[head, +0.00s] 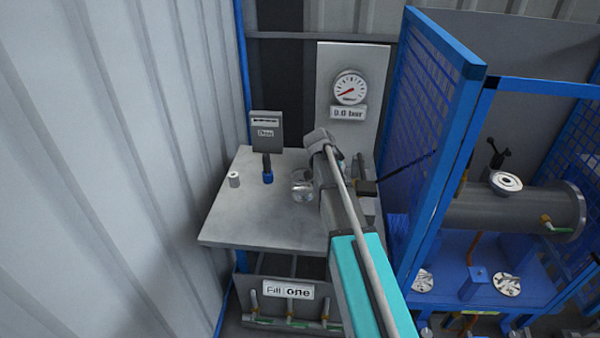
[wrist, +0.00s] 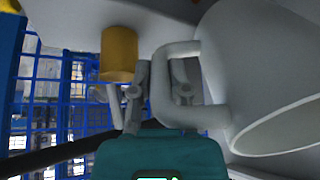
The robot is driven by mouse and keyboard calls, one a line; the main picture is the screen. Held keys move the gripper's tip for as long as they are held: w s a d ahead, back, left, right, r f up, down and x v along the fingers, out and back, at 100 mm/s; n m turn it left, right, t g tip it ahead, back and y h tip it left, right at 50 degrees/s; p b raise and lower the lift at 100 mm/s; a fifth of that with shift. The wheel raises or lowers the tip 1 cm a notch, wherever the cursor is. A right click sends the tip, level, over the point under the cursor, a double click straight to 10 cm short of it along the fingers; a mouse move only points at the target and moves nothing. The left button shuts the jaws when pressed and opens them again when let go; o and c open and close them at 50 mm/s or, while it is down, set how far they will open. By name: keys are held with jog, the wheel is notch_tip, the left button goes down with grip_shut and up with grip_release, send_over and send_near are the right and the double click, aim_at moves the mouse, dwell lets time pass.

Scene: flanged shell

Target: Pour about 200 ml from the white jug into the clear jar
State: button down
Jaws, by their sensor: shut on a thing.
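The white jug (wrist: 245,65) fills the right of the wrist view, with its open mouth towards the lower right. My gripper (wrist: 159,90) is shut on the jug's handle (wrist: 166,85). I cannot tell how far the jug is tilted or what is in it. In the head view my arm hides the gripper and the jug. The clear jar (head: 303,188) stands on the grey table, just left of my arm. Its fill level is too small to read.
The grey table (head: 225,222) also bears a small white cylinder (head: 234,179) and a blue-based post with a small grey sign box (head: 267,129). A gauge panel (head: 350,88) stands behind. A blue mesh fence (head: 425,110) rises close on the right; a corrugated wall is left.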

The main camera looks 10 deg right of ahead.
jog(key=shift+w+d+r+y+p, duration=0.25)
jog(key=shift+d+r+y+p, duration=0.4)
jog(key=shift+y+p, duration=0.5)
jog(key=shift+w+d+r+g+y+p, duration=0.15)
jog(key=shift+d+r+g+y+p, duration=0.2)
jog(key=shift+d+y+p, duration=0.45)
jog(key=shift+d+r+g+y+p, duration=0.15)
jog(key=shift+r+y+p, duration=0.4)
jog(key=shift+r+p, duration=0.8)
jog(key=shift+d+r+g+y+p, duration=0.1)
jog(key=shift+r+y+p, duration=0.4)
jog(key=shift+r+p, duration=0.8)
jog(key=shift+f, duration=0.1)
